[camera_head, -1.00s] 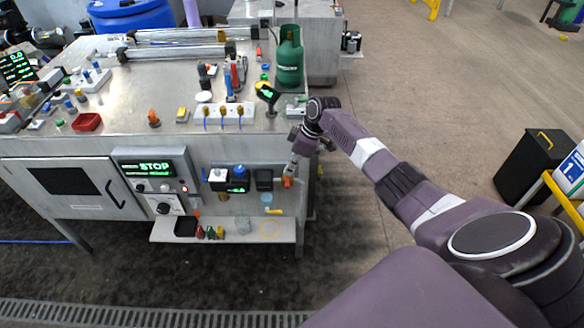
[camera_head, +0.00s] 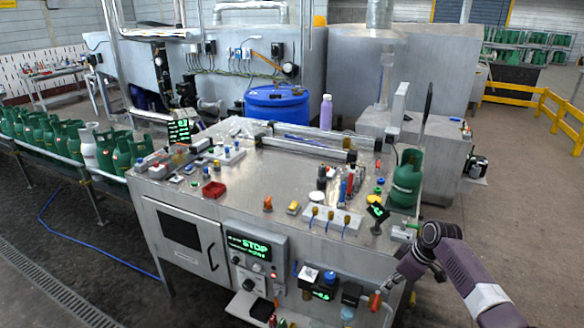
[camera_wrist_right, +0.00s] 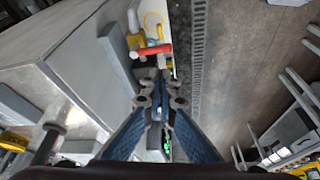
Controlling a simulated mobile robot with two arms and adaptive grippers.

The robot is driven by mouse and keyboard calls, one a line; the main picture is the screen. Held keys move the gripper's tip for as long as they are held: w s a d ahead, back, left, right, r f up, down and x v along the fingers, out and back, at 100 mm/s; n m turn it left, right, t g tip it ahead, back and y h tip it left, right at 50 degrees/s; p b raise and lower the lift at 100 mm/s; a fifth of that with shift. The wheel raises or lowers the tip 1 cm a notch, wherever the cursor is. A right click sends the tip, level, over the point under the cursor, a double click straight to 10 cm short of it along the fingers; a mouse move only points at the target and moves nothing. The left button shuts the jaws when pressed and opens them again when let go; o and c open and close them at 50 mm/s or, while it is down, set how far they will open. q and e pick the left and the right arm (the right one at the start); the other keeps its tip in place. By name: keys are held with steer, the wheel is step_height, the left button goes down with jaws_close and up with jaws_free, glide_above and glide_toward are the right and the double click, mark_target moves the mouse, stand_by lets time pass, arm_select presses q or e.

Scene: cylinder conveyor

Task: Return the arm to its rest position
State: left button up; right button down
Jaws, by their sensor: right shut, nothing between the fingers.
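My right arm (camera_head: 470,275) reaches in from the lower right in the head view, purple with grey bands. My right gripper (camera_head: 390,284) is in front of the workbench's right end, pointing down and left beside a small red-handled part (camera_head: 375,300). In the right wrist view the gripper fingers (camera_wrist_right: 160,84) are together and hold nothing. The red handle (camera_wrist_right: 155,50) lies just beyond their tips; I cannot tell whether they touch it. My left gripper is not in view.
The metal workbench (camera_head: 245,185) carries many small parts and a STOP panel (camera_head: 250,246). A green gas cylinder (camera_head: 406,180) stands at its right end, close to my arm. Several cylinders (camera_head: 60,138) line the conveyor at left. Open floor lies to the right.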

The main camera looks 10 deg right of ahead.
steer(key=s+a+f+m+h+b, duration=0.1)
steer(key=s+f+b, duration=0.1)
steer(key=s+f, duration=0.65)
steer(key=s+a+f+m+g+h+b, duration=0.15)
steer(key=s+f, duration=0.25)
steer(key=f, duration=1)
steer(key=s+a+f+m+b, duration=0.1)
steer(key=s+f+m+b, duration=0.1)
steer(key=s+f, duration=0.75)
steer(key=s+a+f+b, duration=0.1)
steer(key=s+a+f, duration=0.3)
steer(key=s, duration=0.6)
steer(key=s+a+f+m+b, duration=0.1)
steer(key=s+a+f, duration=0.3)
steer(key=s+f, duration=0.5)
steer(key=s+a+f+b, duration=0.2)
steer(key=s+a+f, duration=0.2)
steer(key=s+f, duration=0.3)
steer(key=s, duration=0.5)
steer(key=shift+s+a, duration=0.25)
steer(key=shift+s, duration=0.05)
steer(key=shift+f+m+g, duration=0.1)
steer(key=shift+m+g, duration=0.15)
